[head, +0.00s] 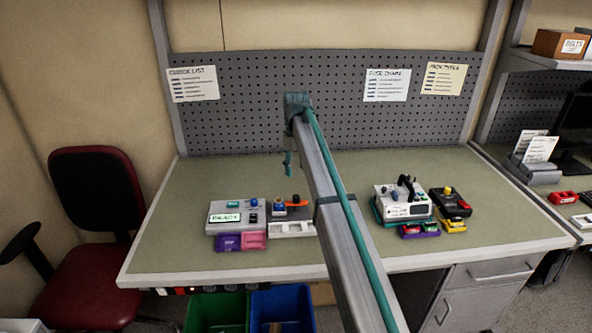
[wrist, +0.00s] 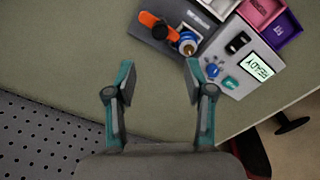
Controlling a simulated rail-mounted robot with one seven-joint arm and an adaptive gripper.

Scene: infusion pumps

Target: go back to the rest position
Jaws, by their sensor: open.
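My gripper (wrist: 160,80) is open and empty in the wrist view, its two teal fingers apart over bare green bench top. In the head view a teal finger (head: 289,163) hangs below the end of my arm, above the bench; the rest of the gripper is mostly hidden. The pump with the READY display (head: 224,218) stands left of my arm, and its display also shows in the wrist view (wrist: 257,67). Beside it is a dark unit with an orange lever (head: 297,203). The fingers appear clear of both.
Purple (head: 228,243), pink (head: 253,241) and white (head: 291,229) trays sit at the bench front. A white device (head: 405,202) and a dark device (head: 451,204) stand at right. A pegboard (head: 250,120) closes the back. The bench's left part is free.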

